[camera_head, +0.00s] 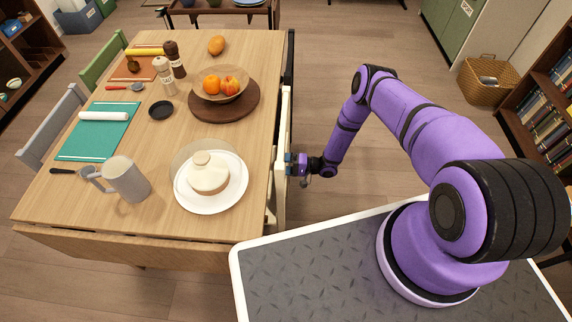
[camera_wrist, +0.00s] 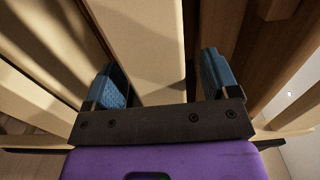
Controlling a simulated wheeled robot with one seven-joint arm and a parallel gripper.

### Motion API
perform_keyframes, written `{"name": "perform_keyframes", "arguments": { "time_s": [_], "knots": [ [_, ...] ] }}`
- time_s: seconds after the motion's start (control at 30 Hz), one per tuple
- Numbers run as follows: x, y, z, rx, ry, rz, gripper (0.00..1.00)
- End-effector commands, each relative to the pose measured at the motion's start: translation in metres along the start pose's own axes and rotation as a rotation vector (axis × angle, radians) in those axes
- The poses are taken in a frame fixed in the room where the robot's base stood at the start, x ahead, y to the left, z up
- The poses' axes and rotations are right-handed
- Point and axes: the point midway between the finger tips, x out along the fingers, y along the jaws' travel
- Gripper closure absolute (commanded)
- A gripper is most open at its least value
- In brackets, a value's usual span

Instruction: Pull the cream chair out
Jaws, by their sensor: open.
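The cream chair (camera_head: 283,150) stands against the right side of the wooden table (camera_head: 140,222), its upright back seen almost edge-on. My gripper (camera_head: 292,164) is at the chair's back, on the side away from the table. In the wrist view my gripper (camera_wrist: 162,85) is open, with one blue finger on each side of a broad cream slat (camera_wrist: 145,45) of the chair. A gap shows between the slat and the right finger; whether the left finger touches it I cannot tell. The seat and legs are mostly hidden.
A dark chair (camera_head: 290,65) stands just beyond the cream one. Open wooden floor (camera_head: 335,215) lies right of the chair, up to my base. A wicker basket (camera_head: 487,82) stands farther right.

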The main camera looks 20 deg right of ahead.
Motion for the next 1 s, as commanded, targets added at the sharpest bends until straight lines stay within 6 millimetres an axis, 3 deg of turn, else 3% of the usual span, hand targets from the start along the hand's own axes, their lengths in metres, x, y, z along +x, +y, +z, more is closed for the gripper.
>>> {"name": "perform_keyframes", "arguments": {
  "time_s": [0.27,0.6,1.0],
  "knots": [
    [0.0011,0.0002,0.0001,0.000,0.000,0.001,0.21],
    [0.0009,0.0001,0.0001,0.001,0.000,0.000,1.00],
    [0.0007,0.0000,0.0001,0.001,0.000,0.000,1.00]
  ]
}}
